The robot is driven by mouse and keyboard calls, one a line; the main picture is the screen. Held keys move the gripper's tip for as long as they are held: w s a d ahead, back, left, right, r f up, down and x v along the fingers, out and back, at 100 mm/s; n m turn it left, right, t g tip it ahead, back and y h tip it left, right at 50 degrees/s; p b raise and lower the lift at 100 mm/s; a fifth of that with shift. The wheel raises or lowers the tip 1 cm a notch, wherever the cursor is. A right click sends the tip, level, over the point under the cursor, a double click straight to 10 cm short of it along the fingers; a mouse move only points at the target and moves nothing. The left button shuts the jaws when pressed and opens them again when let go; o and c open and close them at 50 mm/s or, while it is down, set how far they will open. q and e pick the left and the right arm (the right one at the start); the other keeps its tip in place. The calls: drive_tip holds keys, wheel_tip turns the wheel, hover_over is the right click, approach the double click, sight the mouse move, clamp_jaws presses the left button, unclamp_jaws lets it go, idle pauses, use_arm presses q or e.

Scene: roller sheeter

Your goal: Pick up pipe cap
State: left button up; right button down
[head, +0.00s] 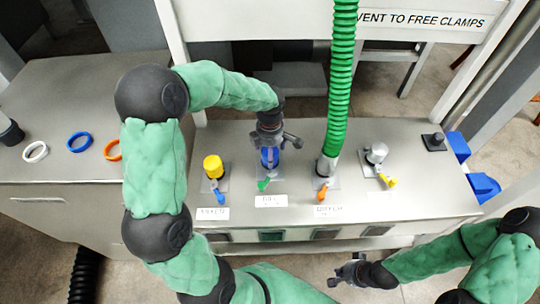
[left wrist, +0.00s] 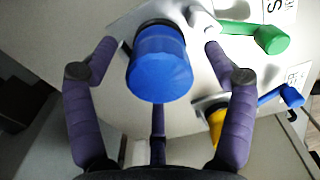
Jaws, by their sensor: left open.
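The blue pipe cap (left wrist: 160,72) sits on a fitting in the left wrist view. It stands between the two purple fingers of my left gripper (left wrist: 160,47), which is open, with a gap on each side of the cap. In the head view the cap (head: 269,158) shows partly below my left gripper (head: 271,143), on the counter behind the green-handled valve. A yellow cap (head: 213,167) stands on the fitting to its left. My right gripper (head: 346,271) is empty in front of the counter, its fingers apart.
A green hose (head: 341,80) joins the fitting right of the blue cap. A silver fitting (head: 376,153) stands farther right. White, blue and orange rings (head: 79,142) lie on the left counter. Coloured valve handles stick out in front of the fittings.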

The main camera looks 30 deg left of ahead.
use_arm(q)
wheel_tip(320, 180, down, 2)
drive_tip(key=c, duration=1.3)
drive_tip(key=shift+o, duration=0.2)
drive_tip(key=shift+r, duration=0.1)
drive_tip(key=shift+r, duration=0.5)
wheel_tip(320, 180, up, 2)
drive_tip(key=shift+r+p, duration=0.25)
drive_tip(key=shift+p, duration=0.55)
drive_tip(key=s+d+r+p, duration=0.3)
drive_tip(key=s+d+r, duration=0.4)
drive_tip(key=s, duration=0.5)
drive_tip(key=shift+r+p, duration=0.4)
drive_tip(key=shift+r, duration=0.8)
